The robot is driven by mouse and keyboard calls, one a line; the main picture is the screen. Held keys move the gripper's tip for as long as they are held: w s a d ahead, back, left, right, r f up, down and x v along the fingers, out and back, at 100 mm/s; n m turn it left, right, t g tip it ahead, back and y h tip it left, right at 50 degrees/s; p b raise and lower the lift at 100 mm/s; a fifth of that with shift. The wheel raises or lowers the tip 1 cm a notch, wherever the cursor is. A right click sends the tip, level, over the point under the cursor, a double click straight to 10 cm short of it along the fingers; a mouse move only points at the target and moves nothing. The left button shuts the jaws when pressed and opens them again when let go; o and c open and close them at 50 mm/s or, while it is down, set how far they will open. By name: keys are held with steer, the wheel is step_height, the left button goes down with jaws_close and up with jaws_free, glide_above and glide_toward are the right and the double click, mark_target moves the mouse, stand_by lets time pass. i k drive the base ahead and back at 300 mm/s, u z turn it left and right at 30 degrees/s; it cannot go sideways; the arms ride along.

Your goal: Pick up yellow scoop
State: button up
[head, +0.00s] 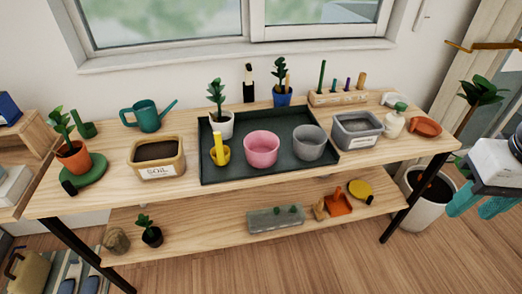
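The yellow scoop (220,155) stands on the dark green tray (278,167) on the tabletop, left of the pink pot. Its bowl is low and its handle points up. My gripper (479,205) is at the right edge of the head view, beyond the right end of the table and far from the scoop. Its teal fingers look apart with nothing between them. Part of my gripper is cut off by the picture edge.
On the tray, a pink pot (262,150), a grey pot (309,143) and a potted plant (219,123) stand near the scoop. A soil bin (157,158) is left of the tray. A grey bin (357,129) is right.

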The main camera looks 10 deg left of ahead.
mark_target(220, 153)
steer(key=z, duration=0.05)
steer(key=k, duration=1.15)
steer(key=u, duration=1)
steer(key=i, duration=1.35)
steer(key=z, duration=0.55)
steer(key=i, duration=0.4)
steer(key=z, duration=0.3)
